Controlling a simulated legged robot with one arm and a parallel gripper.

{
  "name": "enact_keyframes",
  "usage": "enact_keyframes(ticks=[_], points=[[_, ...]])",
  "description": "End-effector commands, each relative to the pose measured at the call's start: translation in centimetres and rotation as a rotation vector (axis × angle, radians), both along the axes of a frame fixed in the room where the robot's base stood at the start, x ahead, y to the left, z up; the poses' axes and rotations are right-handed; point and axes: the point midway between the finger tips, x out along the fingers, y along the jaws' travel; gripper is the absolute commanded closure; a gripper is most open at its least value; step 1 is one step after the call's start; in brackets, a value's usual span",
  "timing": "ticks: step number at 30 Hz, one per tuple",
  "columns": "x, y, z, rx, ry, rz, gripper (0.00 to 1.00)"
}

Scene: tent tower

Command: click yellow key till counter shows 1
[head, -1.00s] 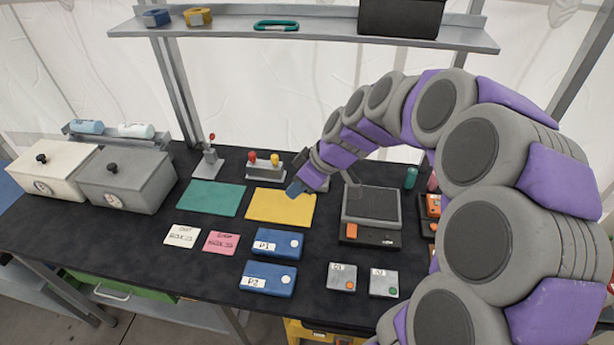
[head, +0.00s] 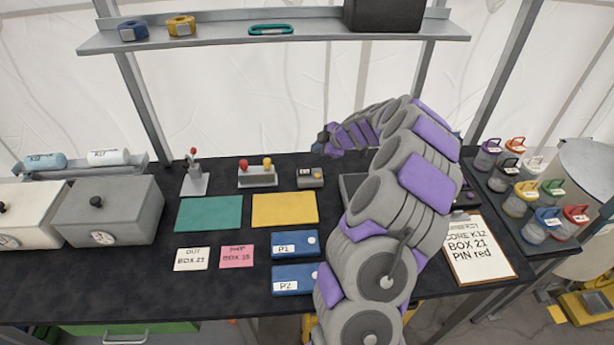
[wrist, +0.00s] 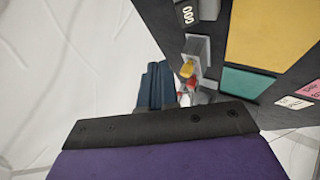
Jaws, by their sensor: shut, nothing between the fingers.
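A small grey counter box (head: 310,178) stands at the back of the black table, with a dark display and a small yellow key (head: 317,175) on top. In the wrist view the counter box (wrist: 200,11) is cut by the top edge; its display seems to read 000, and the yellow key is not clearly visible there. My gripper (head: 322,139) is raised above and behind the box, apart from it. Its dark blue fingers (wrist: 155,86) are shut and empty.
A stand with red and yellow knobs (head: 257,178) is left of the counter box, and a red-tipped lever (head: 194,180) farther left. Yellow (head: 285,210) and green (head: 208,214) mats lie in front. A shelf (head: 270,34) spans above. A dark device is partly hidden behind my arm.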

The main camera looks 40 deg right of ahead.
Motion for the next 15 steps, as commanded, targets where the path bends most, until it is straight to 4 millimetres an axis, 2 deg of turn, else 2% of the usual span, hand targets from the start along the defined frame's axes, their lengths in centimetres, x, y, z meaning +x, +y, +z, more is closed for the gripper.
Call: enact_keyframes(ticks=[7,15], points=[[0.01,-0.43,-0.29,0.005,0.001,0.001,1.00],[0.04,0.36,-1.07,0.000,0.003,0.001,1.00]])
